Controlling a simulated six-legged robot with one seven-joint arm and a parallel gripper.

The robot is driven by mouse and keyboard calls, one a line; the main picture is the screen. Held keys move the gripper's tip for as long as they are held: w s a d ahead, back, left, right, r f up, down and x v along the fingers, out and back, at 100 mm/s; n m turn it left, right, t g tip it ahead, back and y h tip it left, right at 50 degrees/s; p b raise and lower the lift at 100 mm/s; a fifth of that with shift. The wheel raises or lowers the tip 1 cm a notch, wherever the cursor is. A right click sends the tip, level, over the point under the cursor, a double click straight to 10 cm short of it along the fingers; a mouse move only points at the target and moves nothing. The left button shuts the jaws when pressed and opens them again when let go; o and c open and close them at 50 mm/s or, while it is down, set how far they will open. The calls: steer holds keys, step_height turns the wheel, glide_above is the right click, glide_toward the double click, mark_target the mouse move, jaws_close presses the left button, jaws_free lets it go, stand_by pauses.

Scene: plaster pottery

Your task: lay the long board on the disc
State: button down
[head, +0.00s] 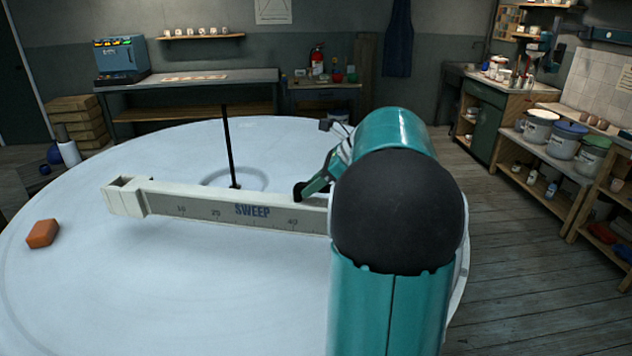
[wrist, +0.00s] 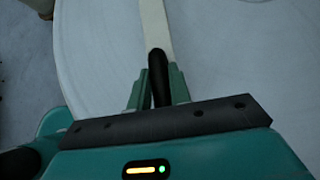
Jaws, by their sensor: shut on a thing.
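The long board (head: 235,207) is a pale beam with a grey scale strip marked SWEEP and a square, hollow-looking end at the left. It lies crosswise over the large pale round disc (head: 150,290); I cannot tell whether it touches it. My gripper (head: 312,188) is at the board's right part, partly hidden by my arm. In the wrist view my gripper (wrist: 160,88) is shut on a black handle (wrist: 158,68), with the board (wrist: 155,25) stretching away beyond it. The board's right end is hidden behind my arm in the head view.
A thin black rod (head: 230,145) stands upright on the disc just behind the board, inside a faint ring. An orange block (head: 43,234) lies near the disc's left edge. The disc's front left is otherwise clear. Benches and shelves line the walls.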

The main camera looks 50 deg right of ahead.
mark_target(315, 212)
steer(key=shift+d+f, duration=0.25)
steer(key=shift+f, duration=0.15)
steer(key=shift+a+f, duration=0.2)
steer(key=shift+f, duration=0.3)
steer(key=shift+d+f, duration=0.15)
steer(key=shift+f, duration=2.95)
steer(key=shift+w+d+f, duration=0.15)
steer(key=shift+f, duration=0.1)
